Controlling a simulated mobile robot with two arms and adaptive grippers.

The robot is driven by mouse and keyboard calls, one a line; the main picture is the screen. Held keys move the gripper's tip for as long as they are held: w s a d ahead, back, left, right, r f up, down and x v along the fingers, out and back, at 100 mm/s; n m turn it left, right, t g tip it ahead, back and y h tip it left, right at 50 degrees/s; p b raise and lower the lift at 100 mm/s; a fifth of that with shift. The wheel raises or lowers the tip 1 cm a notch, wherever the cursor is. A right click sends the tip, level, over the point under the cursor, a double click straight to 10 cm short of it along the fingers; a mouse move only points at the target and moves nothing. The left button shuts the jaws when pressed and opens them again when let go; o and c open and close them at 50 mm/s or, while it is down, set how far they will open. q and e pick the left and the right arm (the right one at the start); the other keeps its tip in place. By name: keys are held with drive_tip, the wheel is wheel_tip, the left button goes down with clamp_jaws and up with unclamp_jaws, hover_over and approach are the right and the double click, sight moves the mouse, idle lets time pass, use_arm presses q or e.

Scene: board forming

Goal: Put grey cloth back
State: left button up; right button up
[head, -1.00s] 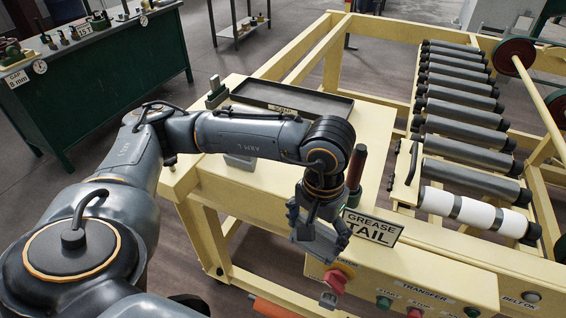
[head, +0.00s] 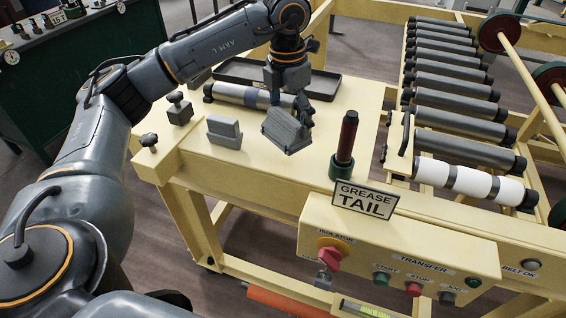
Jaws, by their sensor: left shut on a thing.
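My left gripper (head: 291,100) hangs above the cream bench top near its middle. It is shut on the grey cloth (head: 286,131), a grey folded, wedge-shaped piece hanging below the fingers. The cloth appears held just above the bench; whether its lower edge touches cannot be told. My gripper and wrist partly hide a roller lying behind them. My right gripper is not in view.
A grey block (head: 224,132) and a dark clamp-like piece (head: 180,108) stand on the left of the bench. A dark tray (head: 330,87) lies behind. A dark red-handled tool (head: 347,138) stands upright to the right, behind the "GREASE TAIL" sign (head: 364,200). Bare bench (head: 290,180) lies in front.

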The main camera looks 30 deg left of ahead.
use_arm(q)
drive_tip(key=n, duration=0.1)
drive_tip(key=w+a+r+n, duration=0.1)
drive_tip(key=n, duration=0.1)
drive_tip(key=a+n, duration=0.1)
drive_tip(key=n, duration=0.1)
drive_tip(key=shift+w+r+b, duration=0.15)
drive_tip(key=shift+r+b, duration=0.1)
drive_tip(key=shift+b, duration=0.05)
drive_tip(key=shift+a+n, duration=0.1)
drive_tip(key=shift+n, duration=0.4)
wheel_tip(320, 180, down, 9)
drive_tip(key=shift+f+p, duration=0.1)
drive_tip(key=shift+p, duration=0.7)
drive_tip(key=shift+a+f, duration=0.1)
drive_tip(key=shift+f, duration=0.25)
drive_tip(key=shift+f, duration=0.15)
drive_tip(key=o, duration=1.3)
